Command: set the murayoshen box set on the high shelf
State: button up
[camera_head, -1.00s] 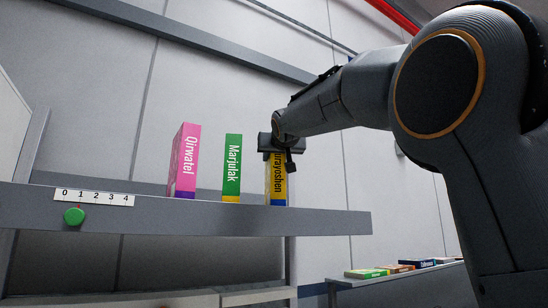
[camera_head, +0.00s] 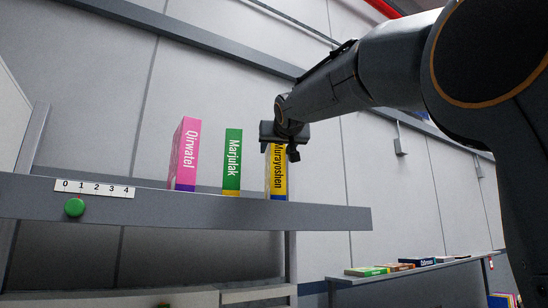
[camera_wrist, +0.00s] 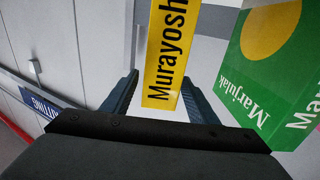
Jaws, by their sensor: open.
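The yellow Murayoshen box set (camera_head: 279,170) stands upright on the high shelf (camera_head: 200,210), at the right of the row, with a blue band at its foot. My gripper (camera_head: 285,135) is just above and in front of its top in the head view. In the wrist view the yellow spine of the Murayoshen box set (camera_wrist: 164,55) lies between my two fingers (camera_wrist: 160,95), which are spread with gaps on both sides. My gripper is open. The upper part of the box is partly hidden by my gripper in the head view.
A green Marjulak box (camera_head: 232,160) stands to the left, and a pink Qirwatel box (camera_head: 184,155) stands further left. A number strip (camera_head: 95,188) and green knob (camera_head: 74,207) are on the shelf's front. Several boxes lie on a lower right shelf (camera_head: 410,272).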

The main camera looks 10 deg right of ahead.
jog(key=s+b, duration=0.3)
jog(key=s, duration=0.5)
jog(key=shift+s+a, duration=0.15)
jog(key=shift+a, duration=0.15)
